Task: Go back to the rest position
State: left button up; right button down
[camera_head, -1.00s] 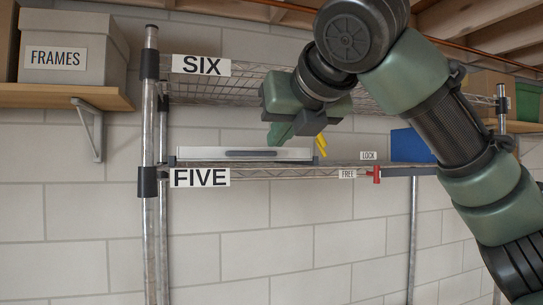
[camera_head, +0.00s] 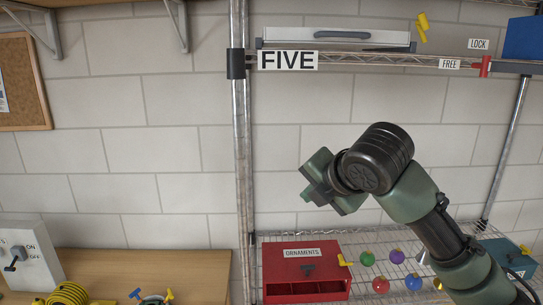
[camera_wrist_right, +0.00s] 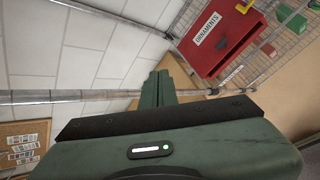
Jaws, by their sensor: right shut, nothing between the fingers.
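My right arm comes in from the right in the head view. My left gripper is in neither view.
The shelf marked FIVE (camera_head: 400,57) holds a silver case (camera_head: 325,37) and a blue box. The lower wire shelf (camera_head: 380,242) carries several coloured ornaments beside the red box. A metal post (camera_head: 241,150) stands left of my gripper. A wooden table (camera_head: 150,265) is at lower left.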

jog(key=s+f+m+g, duration=0.1)
jog(key=s+f+m, duration=0.3)
jog(key=f, duration=0.5)
jog(key=s+d+f+m+g, duration=0.1)
jog(key=s+f+m, duration=0.25)
jog(key=f, duration=0.55)
jog(key=s+f+m+g, duration=0.1)
jog(key=s+f+m, duration=0.35)
jog(key=f, duration=0.45)
jog(key=s+d+f+m+g+h, duration=0.1)
jog(key=s+d+f+m, duration=0.35)
jog(key=s, duration=0.35)
jog(key=s+d+f+m+g+h, duration=0.1)
jog(key=s+d+f+m, duration=0.2)
jog(key=s+f+m, duration=0.4)
jog(key=s+d+f+m+g+h, duration=0.1)
jog(key=s+d+f+m, duration=0.25)
jog(key=s, duration=0.45)
notch_tip(320, 180, down, 32)
jog(key=s+n+g+b, duration=0.1)
jog(key=s+g+b, duration=0.1)
jog(key=b, duration=0.4)
jog(key=s+d+f+b, duration=0.1)
jog(key=s+f+b, duration=0.1)
jog(key=s+f, duration=0.6)
jog(key=s+d+f+b, duration=0.2)
jog(key=s+f, duration=0.6)
jog(key=f, duration=0.4)
jog(key=shift+s+d+g, duration=0.25)
jog(key=shift+s+g, duration=0.15)
